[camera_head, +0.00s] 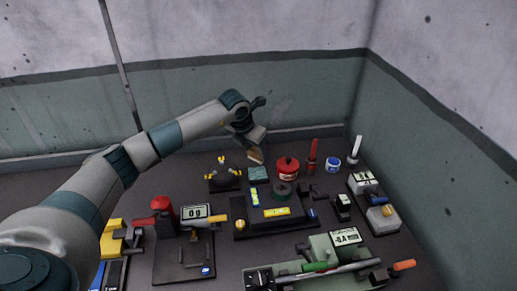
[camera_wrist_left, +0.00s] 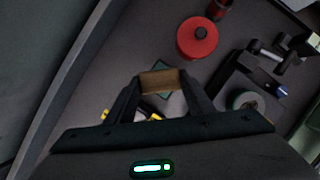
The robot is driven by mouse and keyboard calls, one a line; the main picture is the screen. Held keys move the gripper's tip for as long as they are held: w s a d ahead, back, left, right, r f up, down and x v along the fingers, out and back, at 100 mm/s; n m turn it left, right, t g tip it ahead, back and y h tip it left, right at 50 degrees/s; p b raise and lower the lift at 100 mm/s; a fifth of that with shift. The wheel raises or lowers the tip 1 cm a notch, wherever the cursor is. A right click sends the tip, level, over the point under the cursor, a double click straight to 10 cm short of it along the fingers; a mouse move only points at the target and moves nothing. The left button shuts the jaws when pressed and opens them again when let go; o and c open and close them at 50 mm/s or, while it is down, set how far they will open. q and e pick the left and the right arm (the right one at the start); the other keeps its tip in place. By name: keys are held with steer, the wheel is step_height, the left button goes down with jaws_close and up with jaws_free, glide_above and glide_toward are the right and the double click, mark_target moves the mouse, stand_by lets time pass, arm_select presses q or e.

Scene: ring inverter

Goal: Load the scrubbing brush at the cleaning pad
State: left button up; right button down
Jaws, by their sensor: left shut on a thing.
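My left gripper (camera_head: 254,148) reaches in from the left and hangs over the back of the table. It is shut on the scrubbing brush, a small brown block (camera_head: 256,155). In the wrist view the brush (camera_wrist_left: 160,81) sits between the two fingertips (camera_wrist_left: 160,88). The brush appears above the pad; I cannot tell the gap. My right gripper is not in view.
A red lidded pot (camera_head: 288,167) stands right of the pad, with a red bottle (camera_head: 312,155) and a blue-and-white tin (camera_head: 333,164) beyond. A black fixture with a dark ring (camera_head: 282,190) sits in front. A yellow-tipped black stand (camera_head: 224,174) is at left. Walls close the back and right.

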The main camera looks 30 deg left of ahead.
arm_select(q)
steer(key=shift+w+f, duration=0.15)
steer(key=shift+f, duration=0.2)
steer(key=shift+f+b, duration=1.25)
steer(key=shift+f, duration=1.45)
steer(key=shift+f+b, duration=0.35)
steer(key=shift+f, duration=0.15)
steer(key=shift+f, duration=0.1)
stand_by(1.4)
steer(key=shift+r+p, duration=1.3)
steer(key=shift+r, duration=2.3)
